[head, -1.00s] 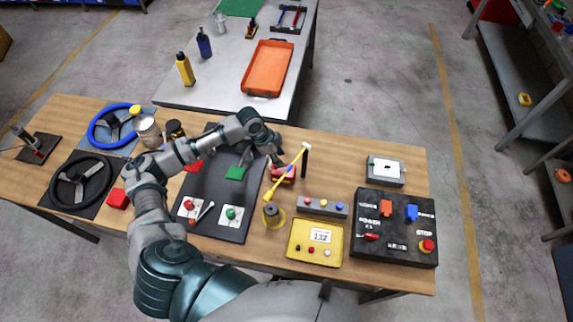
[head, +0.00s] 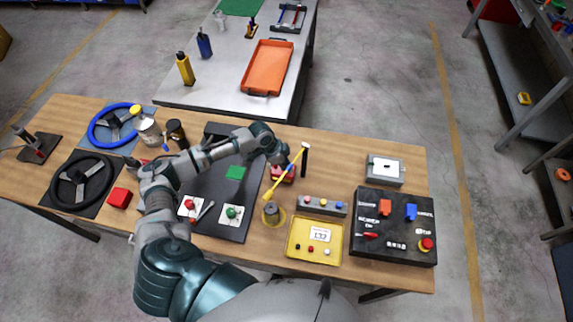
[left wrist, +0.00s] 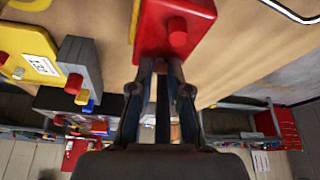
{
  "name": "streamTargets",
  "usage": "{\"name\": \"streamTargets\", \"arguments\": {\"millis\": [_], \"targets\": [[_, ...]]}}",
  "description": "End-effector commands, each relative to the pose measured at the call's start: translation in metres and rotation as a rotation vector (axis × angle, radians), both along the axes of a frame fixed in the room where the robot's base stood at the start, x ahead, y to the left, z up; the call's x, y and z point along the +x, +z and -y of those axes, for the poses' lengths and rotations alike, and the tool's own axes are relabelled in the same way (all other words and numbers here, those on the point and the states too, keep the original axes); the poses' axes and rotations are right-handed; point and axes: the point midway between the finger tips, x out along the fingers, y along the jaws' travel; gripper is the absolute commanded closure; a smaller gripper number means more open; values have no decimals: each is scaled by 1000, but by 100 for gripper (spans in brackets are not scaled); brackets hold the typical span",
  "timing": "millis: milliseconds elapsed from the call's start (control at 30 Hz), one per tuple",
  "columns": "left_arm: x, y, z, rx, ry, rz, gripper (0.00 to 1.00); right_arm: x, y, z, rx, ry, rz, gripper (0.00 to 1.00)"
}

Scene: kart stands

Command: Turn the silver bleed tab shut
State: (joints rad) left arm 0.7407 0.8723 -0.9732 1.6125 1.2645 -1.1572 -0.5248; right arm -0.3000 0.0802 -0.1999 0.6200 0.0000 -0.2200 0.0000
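A small silver lever (head: 206,210) lies on the black panel (head: 226,187) beside a red knob (head: 189,203) in the head view. I cannot tell if it is the bleed tab; no other silver tab is clear. My left gripper (head: 284,162) is right of the panel, close to a red block (head: 283,177) with a yellow bar (head: 296,160) by it. In the left wrist view, the left gripper (left wrist: 160,68) has its fingers apart, tips near the red block (left wrist: 172,14) and its red button (left wrist: 178,33). Nothing is clearly held. My right gripper is out of view.
A grey button bar (head: 322,207), a yellow box (head: 314,241) and a black control box (head: 395,228) are further right. A green knob (head: 232,212) stands on the panel. Wheels and cans crowd the left.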

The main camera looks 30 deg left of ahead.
Motion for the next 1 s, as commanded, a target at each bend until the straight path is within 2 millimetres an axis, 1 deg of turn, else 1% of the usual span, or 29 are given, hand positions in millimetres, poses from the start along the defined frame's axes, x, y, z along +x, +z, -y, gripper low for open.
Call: {"name": "streamTargets", "arguments": {"millis": [167,433,767,800,867,1000], "targets": [[2,1,-1,1,-38,2,100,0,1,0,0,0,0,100],[4,1,-2,0,-234,3,100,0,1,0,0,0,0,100],[4,2,-2,1,-255,5,100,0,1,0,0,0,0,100],[4,2,-2,1,-255,5,74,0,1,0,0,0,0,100],[4,2,-2,1,-254,5,59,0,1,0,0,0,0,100],[3,1,-2,0,-254,4,58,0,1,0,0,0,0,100]]}}
